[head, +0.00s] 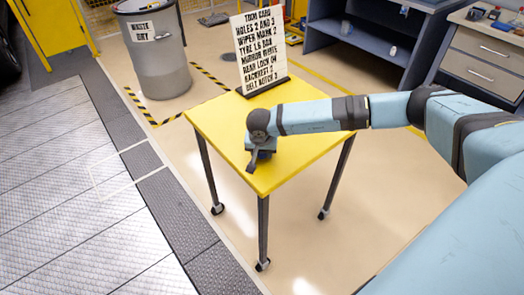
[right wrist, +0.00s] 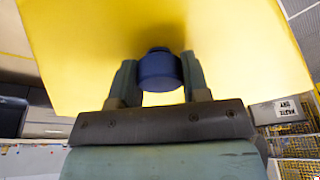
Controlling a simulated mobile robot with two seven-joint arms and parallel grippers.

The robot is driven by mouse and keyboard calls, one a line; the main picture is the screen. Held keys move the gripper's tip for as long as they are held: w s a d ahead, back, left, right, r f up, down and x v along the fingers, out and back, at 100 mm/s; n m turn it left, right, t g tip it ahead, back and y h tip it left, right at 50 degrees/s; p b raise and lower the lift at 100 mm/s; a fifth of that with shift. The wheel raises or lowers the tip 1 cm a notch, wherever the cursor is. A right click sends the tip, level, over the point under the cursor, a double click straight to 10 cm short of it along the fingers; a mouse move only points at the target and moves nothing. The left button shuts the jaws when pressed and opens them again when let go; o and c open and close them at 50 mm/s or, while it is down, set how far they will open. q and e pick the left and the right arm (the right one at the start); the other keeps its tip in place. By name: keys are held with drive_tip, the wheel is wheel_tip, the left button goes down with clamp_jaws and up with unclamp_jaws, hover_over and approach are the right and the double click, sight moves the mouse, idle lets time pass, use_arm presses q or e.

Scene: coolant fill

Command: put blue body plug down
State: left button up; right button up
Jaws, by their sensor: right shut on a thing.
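The blue body plug (right wrist: 159,70) is a dark blue round piece held between the two fingers of my right gripper (right wrist: 158,78) in the right wrist view. In the head view my right gripper (head: 256,158) points down at the yellow table (head: 290,172), near its left edge, and hides most of the plug. A little blue of the plug (head: 265,154) shows beside the fingers. The plug is at or just above the yellow top; I cannot tell whether it touches. My left gripper is in neither view.
A lettered sign board (head: 262,50) stands at the table's back edge. The tabletop's right and front parts are clear. A grey waste bin (head: 160,65) stands on the floor behind left. Blue shelving (head: 360,38) and a drawer cabinet (head: 482,58) are at the back right.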

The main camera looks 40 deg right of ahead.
drive_tip(key=o, duration=0.8)
drive_tip(key=shift+f, duration=0.1)
